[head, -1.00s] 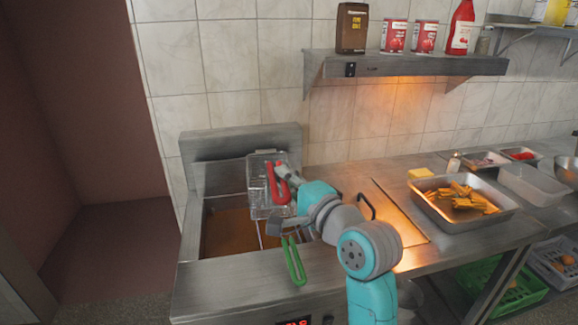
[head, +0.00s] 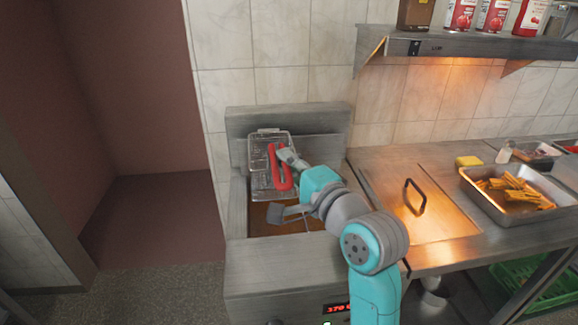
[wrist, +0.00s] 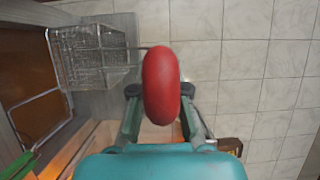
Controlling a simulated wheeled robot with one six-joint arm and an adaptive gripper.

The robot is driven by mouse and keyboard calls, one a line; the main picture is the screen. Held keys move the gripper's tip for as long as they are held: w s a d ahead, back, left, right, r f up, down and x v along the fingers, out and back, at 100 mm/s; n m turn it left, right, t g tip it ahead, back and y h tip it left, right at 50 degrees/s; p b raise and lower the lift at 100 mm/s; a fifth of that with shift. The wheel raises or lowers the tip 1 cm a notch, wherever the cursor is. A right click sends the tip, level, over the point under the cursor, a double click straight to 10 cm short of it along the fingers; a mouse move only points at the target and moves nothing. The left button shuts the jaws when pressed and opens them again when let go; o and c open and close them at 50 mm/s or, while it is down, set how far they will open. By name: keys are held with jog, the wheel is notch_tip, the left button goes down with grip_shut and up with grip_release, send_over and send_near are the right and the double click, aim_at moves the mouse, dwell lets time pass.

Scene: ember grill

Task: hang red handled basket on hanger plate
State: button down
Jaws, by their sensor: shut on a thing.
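The red-handled basket (head: 270,148) is a wire basket held up over the fryer, in front of its raised metal back, which I take for the hanger plate (head: 315,118). Its red handle (head: 280,170) points down towards me. My gripper (head: 286,160) is shut on the red handle. In the wrist view the red handle (wrist: 160,85) stands between my two fingers, and the wire basket (wrist: 95,55) extends to the left. Whether the basket touches the plate cannot be told.
The fryer's oil (head: 275,222) lies below the basket. A green handle (wrist: 20,165) shows in the wrist view's lower left corner. Right of the fryer are a lid with a black handle (head: 415,198) and a tray of fries (head: 480,200). A shelf (head: 455,52) is on the wall.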

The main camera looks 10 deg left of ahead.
jog(key=shift+w+a, duration=0.15)
jog(key=shift+w, duration=0.5)
jog(key=shift+w+a, duration=0.15)
jog(key=shift+w, duration=0.45)
jog(key=shift+f, duration=2.15)
jog(key=c, duration=1.1)
grip_release()
jog(key=shift+f, duration=0.1)
